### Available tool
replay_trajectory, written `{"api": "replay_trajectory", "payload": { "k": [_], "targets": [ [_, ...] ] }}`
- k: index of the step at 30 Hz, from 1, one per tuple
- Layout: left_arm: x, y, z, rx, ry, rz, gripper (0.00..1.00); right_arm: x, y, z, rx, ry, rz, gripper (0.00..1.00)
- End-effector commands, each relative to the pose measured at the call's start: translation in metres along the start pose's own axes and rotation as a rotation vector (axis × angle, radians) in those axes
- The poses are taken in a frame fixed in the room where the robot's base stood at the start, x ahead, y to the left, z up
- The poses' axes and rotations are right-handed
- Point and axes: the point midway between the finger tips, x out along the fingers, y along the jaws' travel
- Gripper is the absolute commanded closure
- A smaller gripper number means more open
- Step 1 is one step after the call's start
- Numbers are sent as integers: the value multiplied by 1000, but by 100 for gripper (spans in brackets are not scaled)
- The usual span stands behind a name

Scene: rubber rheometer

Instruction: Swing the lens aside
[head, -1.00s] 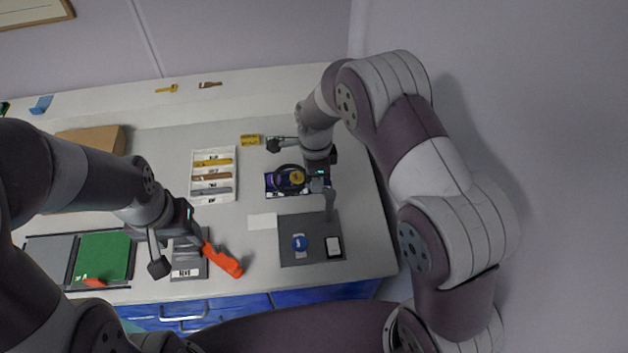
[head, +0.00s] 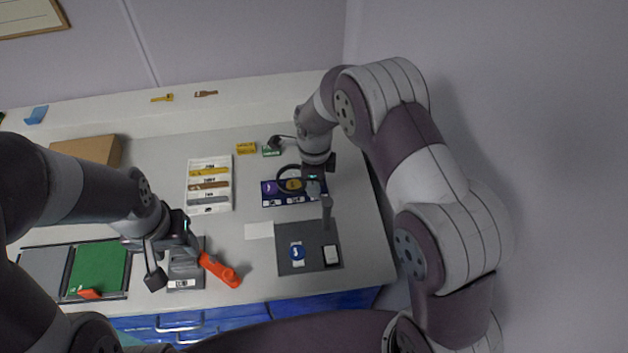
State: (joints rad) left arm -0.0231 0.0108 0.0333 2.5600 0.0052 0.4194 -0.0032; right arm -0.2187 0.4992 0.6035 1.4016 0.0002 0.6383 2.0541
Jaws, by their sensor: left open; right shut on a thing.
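The lens is a dark round ring (head: 289,180) over a purple card (head: 270,199) at the centre right of the bench. A yellow disc (head: 292,184) shows through the ring. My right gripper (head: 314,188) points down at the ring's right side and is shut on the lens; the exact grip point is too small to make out.
A white tray (head: 209,212) with coloured strips lies left of the lens. A green panel (head: 99,264) lies at left. A wall is close at right.

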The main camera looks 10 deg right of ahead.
Motion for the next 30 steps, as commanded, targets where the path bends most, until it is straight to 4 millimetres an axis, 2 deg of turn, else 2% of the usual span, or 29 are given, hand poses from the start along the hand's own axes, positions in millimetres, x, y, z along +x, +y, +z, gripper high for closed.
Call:
{"api": "replay_trajectory", "payload": {
  "k": [1, 2, 4, 13, 16, 26, 27, 28, 30],
  "targets": [
    [0, 0, 0, 0, 0, 0, 44, -2, -2, 1, -1, -3, -7, 100],
    [0, 0, 0, 0, 0, 0, 44, -2, -2, 1, -1, -3, -7, 66],
    [0, 0, 0, 0, 0, 0, 44, -2, -2, 1, -1, -2, -6, 44],
    [1, 0, 0, 0, 0, 0, 44, -2, -1, 0, -1, -1, -3, 44],
    [6, 0, 1, 0, 0, 0, 44, -12, -2, 1, -1, -3, -6, 44],
    [30, 0, 4, 0, 0, 0, 44, -96, -1, 0, -1, -4, -7, 44],
    [29, 0, 4, 0, 0, 0, 44, -106, -1, 0, -1, -4, -7, 44],
    [18, 0, 2, 0, -1, 0, 44, -118, -1, 0, -1, -2, -4, 44],
    [12, 0, 1, 0, 1, 0, 44, -126, 0, 0, -1, -1, -3, 44]
  ]
}}
